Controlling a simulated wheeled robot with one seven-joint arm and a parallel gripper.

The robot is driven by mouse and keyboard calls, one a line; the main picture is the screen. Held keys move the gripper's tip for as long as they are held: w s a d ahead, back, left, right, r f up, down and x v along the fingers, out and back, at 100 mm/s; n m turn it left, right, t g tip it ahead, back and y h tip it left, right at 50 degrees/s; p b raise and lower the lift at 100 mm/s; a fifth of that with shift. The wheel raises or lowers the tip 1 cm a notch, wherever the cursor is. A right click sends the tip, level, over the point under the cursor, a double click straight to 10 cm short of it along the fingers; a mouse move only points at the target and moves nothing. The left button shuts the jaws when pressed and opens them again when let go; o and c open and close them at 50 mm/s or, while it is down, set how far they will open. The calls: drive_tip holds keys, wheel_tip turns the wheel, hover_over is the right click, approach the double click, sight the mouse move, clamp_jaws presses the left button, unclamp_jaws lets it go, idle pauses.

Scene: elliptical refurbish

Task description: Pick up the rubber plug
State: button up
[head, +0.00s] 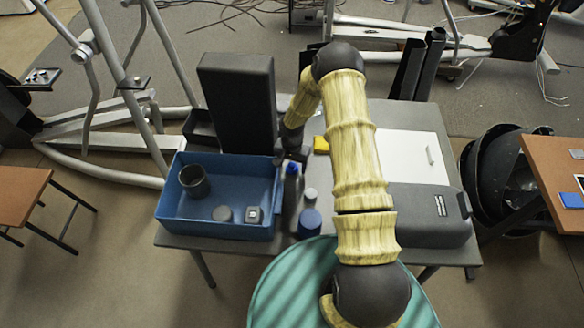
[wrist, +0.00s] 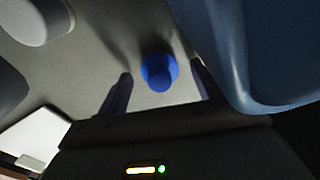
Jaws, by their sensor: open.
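A small blue round piece with a stepped shape, which looks like the rubber plug (wrist: 159,71), shows in the wrist view on the grey surface. My gripper (wrist: 160,85) is open, with one dark finger to each side of it in that view; contact cannot be told. In the head view my gripper (head: 291,152) hangs just right of the blue bin, partly hidden by my arm. Small blue and grey round items stand near it there, including a blue cylinder (head: 310,222); I cannot tell which one matches the plug.
The blue bin (head: 165,203) stands close to the left of my gripper and holds a dark cup (head: 194,180) and small grey pieces. A tall black box (head: 238,100) stands behind it. A grey case (head: 428,215) and a white panel (head: 412,157) are on the right.

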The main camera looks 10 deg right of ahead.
sight(293, 163)
drive_tip(key=c, duration=1.1)
drive_tip(key=shift+o, duration=0.2)
drive_tip(key=shift+w+d+r, duration=0.1)
drive_tip(key=shift+r, duration=0.05)
drive_tip(key=shift+w+d+r+b, duration=0.1)
drive_tip(key=shift+d+r+b, duration=0.1)
drive_tip(key=shift+b, duration=0.3)
wheel_tip(293, 163, up, 6)
drive_tip(key=shift+a+r+b, duration=0.15)
drive_tip(key=shift+r+b, duration=0.1)
drive_tip(key=shift+b, duration=0.4)
drive_tip(key=w+d+b, duration=0.1)
drive_tip(key=w+d, duration=0.1)
drive_tip(key=d, duration=0.3)
drive_tip(key=w+d+b, duration=0.1)
drive_tip(key=w+d, duration=0.2)
drive_tip(key=d, duration=0.3)
drive_tip(key=w+d+b, duration=0.1)
drive_tip(key=w+d, duration=0.2)
drive_tip(key=d, duration=0.2)
drive_tip(key=shift+w+d+f+b, duration=0.15)
drive_tip(key=shift+w+d+b, duration=0.05)
drive_tip(key=shift+d+b, duration=0.2)
drive_tip(key=shift+w+d, duration=0.15)
drive_tip(key=shift+d, duration=0.25)
